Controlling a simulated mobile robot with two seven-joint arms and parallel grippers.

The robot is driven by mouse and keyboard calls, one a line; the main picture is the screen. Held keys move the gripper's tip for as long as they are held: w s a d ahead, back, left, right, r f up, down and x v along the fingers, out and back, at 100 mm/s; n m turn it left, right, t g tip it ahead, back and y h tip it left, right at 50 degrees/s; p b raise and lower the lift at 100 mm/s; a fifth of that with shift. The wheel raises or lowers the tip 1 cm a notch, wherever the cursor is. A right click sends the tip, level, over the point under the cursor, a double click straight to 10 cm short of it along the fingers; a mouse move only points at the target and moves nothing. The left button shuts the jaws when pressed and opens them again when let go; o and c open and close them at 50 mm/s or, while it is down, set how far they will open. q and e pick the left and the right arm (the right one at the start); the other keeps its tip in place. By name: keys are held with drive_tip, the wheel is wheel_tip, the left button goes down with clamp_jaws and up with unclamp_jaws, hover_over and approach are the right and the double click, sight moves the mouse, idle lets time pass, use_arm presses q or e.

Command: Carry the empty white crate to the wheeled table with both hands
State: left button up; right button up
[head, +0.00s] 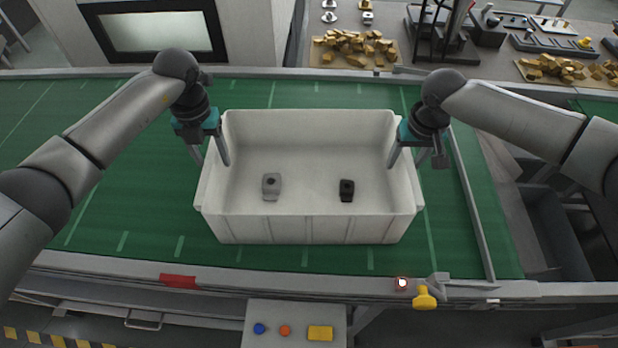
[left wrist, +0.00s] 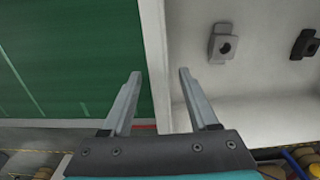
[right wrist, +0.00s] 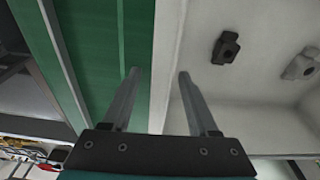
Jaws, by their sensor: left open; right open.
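The white crate (head: 310,229) stands upright on the green conveyor belt (head: 130,205). It is not empty: a small grey part (head: 271,187) and a small black part (head: 347,190) lie on its floor. My left gripper (head: 211,160) is open at the crate's left wall, one finger inside and one outside. The left wrist view shows the wall (left wrist: 156,60) between its fingers, with gaps. My right gripper (head: 416,162) is open over the right wall in the same way, and the wall (right wrist: 163,65) shows between its fingers. I cannot make out the wheeled table.
A metal guide rail (head: 470,210) runs along the belt to the right of the crate. A control box (head: 295,325) with coloured buttons and a yellow knob (head: 425,297) are at the front edge. Benches with brass-coloured parts (head: 355,47) stand behind. The belt left of the crate is clear.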

use_arm(q)
clamp_jaws()
use_arm(e)
clamp_jaws()
drive_tip(key=shift+d, duration=0.1)
idle(1.0)
use_arm(q)
drive_tip(key=shift+w+r, duration=0.15)
drive_tip(key=shift+r, duration=0.05)
use_arm(e)
drive_tip(key=shift+w+r, duration=0.2)
